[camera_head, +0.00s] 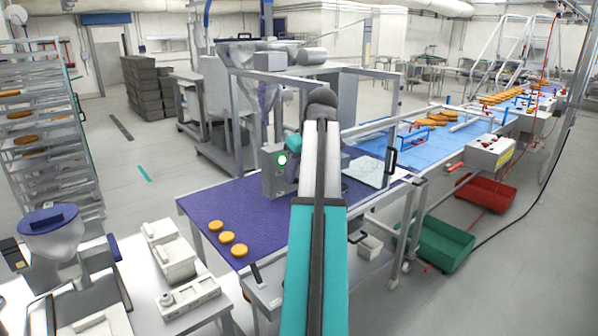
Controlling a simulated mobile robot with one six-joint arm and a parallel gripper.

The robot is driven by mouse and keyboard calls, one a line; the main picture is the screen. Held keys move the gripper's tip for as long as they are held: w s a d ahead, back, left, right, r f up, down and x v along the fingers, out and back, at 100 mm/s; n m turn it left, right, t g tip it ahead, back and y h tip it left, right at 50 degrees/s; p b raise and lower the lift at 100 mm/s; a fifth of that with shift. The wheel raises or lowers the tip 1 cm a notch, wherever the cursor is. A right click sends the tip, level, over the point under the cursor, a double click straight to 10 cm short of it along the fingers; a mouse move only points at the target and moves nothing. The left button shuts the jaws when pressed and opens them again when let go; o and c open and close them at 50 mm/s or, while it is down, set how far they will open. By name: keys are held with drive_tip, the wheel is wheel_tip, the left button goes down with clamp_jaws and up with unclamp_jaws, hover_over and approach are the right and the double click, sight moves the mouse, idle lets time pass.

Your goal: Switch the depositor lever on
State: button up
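The depositor (262,62) stands in the middle behind my raised arm, with a hopper and a steel frame over a purple belt. A grey control box (274,178) on its near side carries a round, green-lit button (283,160). I cannot make out a depositor lever for certain; my teal and white arm covers part of the machine. A dark upright handle (390,160) shows right of the arm on the frame. My gripper's fingers do not show, and the far end of my arm is beside the depositor.
Several round orange pieces (227,237) lie on the purple belt (205,198). A blue belt (415,153) runs back to the right. Green (440,243) and red (485,192) crates sit under it. A white table (205,275) stands at left front, a rack (50,150) behind it.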

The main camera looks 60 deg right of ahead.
drive_tip(key=shift+f, duration=0.15)
clamp_jaws()
drive_tip(key=shift+w, duration=0.15)
drive_tip(key=shift+w+d+r+g+p, duration=0.15)
drive_tip(key=shift+r+g+p, duration=0.2)
drive_tip(key=shift+g+p, duration=0.15)
drive_tip(key=shift+w+g+y, duration=0.1)
drive_tip(key=shift+g+y, duration=0.2)
drive_tip(key=shift+g, duration=0.2)
